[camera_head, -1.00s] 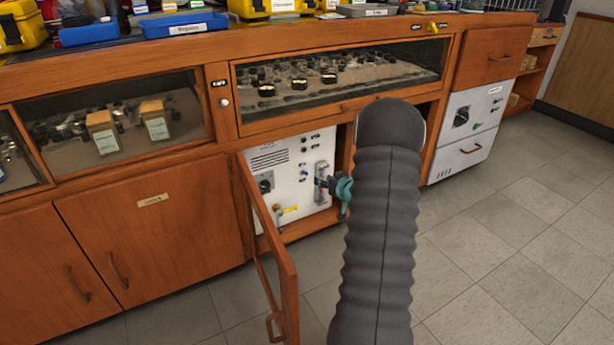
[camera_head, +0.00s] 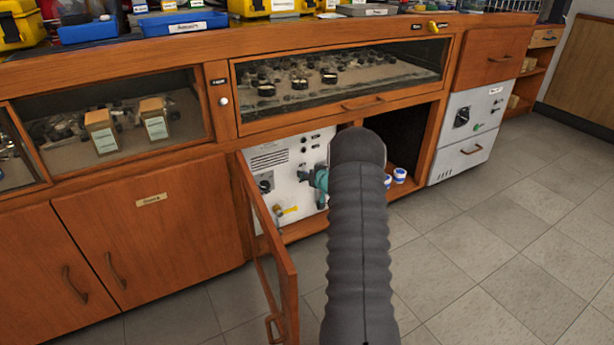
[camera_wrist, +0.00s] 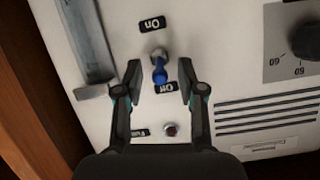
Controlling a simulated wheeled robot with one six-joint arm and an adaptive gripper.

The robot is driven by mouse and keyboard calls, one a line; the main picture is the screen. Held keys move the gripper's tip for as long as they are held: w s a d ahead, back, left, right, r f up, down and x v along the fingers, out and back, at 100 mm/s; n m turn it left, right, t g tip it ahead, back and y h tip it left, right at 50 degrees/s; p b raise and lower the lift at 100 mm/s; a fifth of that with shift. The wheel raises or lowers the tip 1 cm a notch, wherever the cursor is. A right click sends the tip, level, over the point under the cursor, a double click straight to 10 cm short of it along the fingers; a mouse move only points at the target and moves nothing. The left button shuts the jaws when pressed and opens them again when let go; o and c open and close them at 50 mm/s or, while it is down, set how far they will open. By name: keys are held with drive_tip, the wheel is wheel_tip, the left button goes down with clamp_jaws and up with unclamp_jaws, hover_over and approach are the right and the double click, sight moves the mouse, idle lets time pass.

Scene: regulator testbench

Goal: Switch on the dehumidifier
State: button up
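The dehumidifier appears to be the white panel unit (camera_head: 283,158) with vent slots, in the open cupboard under the bench. In the wrist view its panel (camera_wrist: 225,65) is upside down. A toggle switch with a blue tip (camera_wrist: 160,73) sits between "On" (camera_wrist: 153,25) and "Off" (camera_wrist: 163,87) labels; its tip leans towards "Off". My gripper (camera_wrist: 160,80) is open, with one finger on each side of the toggle. I cannot tell whether either finger touches it. In the head view my gripper (camera_head: 318,180) is at the panel, partly hidden by my arm.
An open wooden door (camera_head: 268,250) stands left of my arm. A metal handle (camera_wrist: 88,45) and a dark knob (camera_wrist: 305,40) flank the switch in the wrist view. Blue-and-white containers (camera_head: 399,175) sit right of the unit. Another white unit (camera_head: 470,120) stands farther right.

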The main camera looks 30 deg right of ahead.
clamp_jaws()
drive_tip(key=shift+f, duration=0.1)
drive_tip(key=shift+f+t+h+b, duration=0.1)
drive_tip(key=shift+f+t+b, duration=0.45)
drive_tip(key=shift+t, duration=1)
drive_tip(key=shift+f+t+h+b, duration=0.1)
drive_tip(key=shift+f+t+b, duration=0.4)
drive_tip(key=shift+t, duration=1.1)
drive_tip(key=shift+f+t+h+b, duration=0.1)
drive_tip(key=shift+f+t+b, duration=0.45)
drive_tip(key=shift+t, duration=1)
drive_tip(key=shift+f, duration=0.1)
